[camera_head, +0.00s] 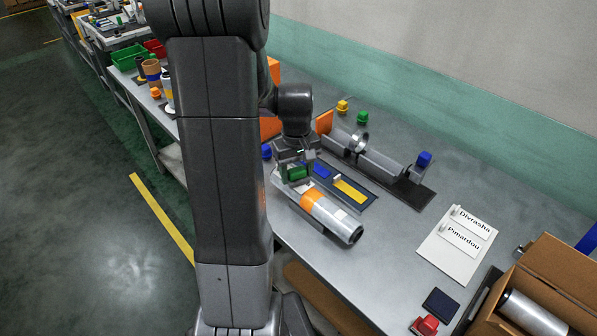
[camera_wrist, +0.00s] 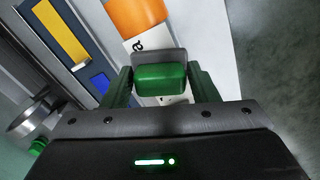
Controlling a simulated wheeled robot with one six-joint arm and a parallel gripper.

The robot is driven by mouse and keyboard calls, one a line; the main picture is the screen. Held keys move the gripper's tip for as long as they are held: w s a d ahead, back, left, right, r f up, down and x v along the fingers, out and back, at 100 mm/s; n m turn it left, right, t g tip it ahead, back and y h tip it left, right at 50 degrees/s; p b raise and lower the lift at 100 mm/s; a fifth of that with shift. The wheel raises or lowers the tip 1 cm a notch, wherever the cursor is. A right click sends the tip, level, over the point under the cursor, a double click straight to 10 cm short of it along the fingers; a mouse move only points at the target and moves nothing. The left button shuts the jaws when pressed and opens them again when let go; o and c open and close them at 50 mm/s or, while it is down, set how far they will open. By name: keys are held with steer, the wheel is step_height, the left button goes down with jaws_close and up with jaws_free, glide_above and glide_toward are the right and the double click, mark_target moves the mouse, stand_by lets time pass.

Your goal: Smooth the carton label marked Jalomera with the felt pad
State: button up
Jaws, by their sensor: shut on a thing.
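My gripper (camera_head: 296,163) is shut on a green block, which seems to be the felt pad's handle (camera_wrist: 160,77); a grey plate shows at its far edge in the wrist view. The pad is over the left end of a silver film roll (camera_head: 330,222) with an orange band (camera_head: 313,201), lying along the table's front edge. A white label (camera_wrist: 137,42) beside the orange band is partly hidden under the pad. Only a letter "a" reads clearly, so I cannot confirm Jalomera. Whether the pad touches the label I cannot tell.
A dark tray with a yellow strip (camera_head: 350,190) lies behind the roll. A winder (camera_head: 375,165) stands farther back. A white board (camera_head: 434,247) holds labels marked Divrasha and Pimardou. An open carton (camera_head: 566,268) with a roll inside stands at right.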

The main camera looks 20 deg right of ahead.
steer(key=shift+w+a, duration=0.2)
steer(key=shift+w, duration=0.1)
steer(key=shift+w+a, duration=0.15)
steer(key=shift+w, duration=0.35)
steer(key=shift+w, duration=0.15)
stand_by(0.4)
steer(key=shift+w+a, duration=0.2)
steer(key=shift+w, duration=0.2)
steer(key=shift+s, duration=0.15)
steer(key=shift+s+d, duration=0.2)
steer(key=shift+s, duration=0.25)
steer(key=shift+s+d, duration=0.1)
steer(key=shift+s, duration=0.05)
steer(key=shift+s+d, duration=0.15)
steer(key=shift+s, duration=0.25)
stand_by(0.5)
